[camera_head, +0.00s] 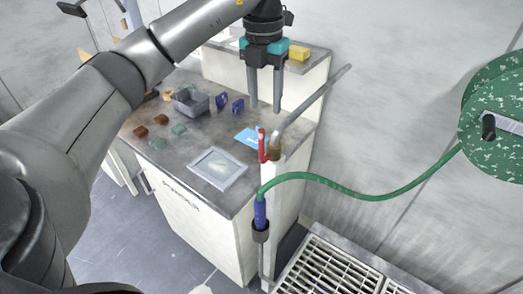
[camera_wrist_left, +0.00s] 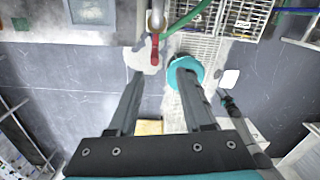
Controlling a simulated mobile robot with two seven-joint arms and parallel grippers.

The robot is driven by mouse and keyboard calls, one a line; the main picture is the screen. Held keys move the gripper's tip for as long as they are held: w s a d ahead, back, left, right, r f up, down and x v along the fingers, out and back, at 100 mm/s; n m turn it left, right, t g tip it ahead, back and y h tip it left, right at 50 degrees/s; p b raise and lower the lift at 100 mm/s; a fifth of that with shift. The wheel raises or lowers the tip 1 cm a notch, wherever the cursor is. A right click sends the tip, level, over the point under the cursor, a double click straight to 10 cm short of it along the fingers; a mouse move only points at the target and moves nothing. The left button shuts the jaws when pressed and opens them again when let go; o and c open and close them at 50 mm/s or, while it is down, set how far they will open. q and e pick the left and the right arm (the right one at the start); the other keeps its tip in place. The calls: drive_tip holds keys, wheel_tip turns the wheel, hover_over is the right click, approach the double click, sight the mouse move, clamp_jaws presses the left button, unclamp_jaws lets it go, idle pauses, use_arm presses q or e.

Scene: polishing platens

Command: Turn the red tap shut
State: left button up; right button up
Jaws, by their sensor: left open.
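The red tap handle (camera_head: 262,146) sits on a brass-coloured valve at the right edge of the grey-topped cabinet, where a grey metal pipe (camera_head: 313,105) meets it. The handle points up in the head view. It also shows in the left wrist view, where the red handle (camera_wrist_left: 154,50) lies beyond my fingertips. My left gripper (camera_head: 265,107) points down, open and empty, above and behind the tap, apart from it. In the left wrist view its two fingers (camera_wrist_left: 160,74) stand wide apart. My right gripper is not in view.
A green hose (camera_head: 345,188) runs from below the tap to a green reel (camera_head: 493,115) at the right. The cabinet top (camera_head: 177,152) holds a grey bin (camera_head: 190,102), small blocks and a pale framed tray (camera_head: 216,169). A floor grate (camera_head: 328,268) lies below right.

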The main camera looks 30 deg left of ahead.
sight(262, 158)
use_arm(q)
drive_tip(key=shift+s+a, duration=0.1)
drive_tip(key=shift+a, duration=0.3)
drive_tip(key=shift+f, duration=0.15)
wheel_tip(262, 158, down, 15)
drive_tip(key=shift+r, duration=0.15)
clamp_jaws()
idle(1.3)
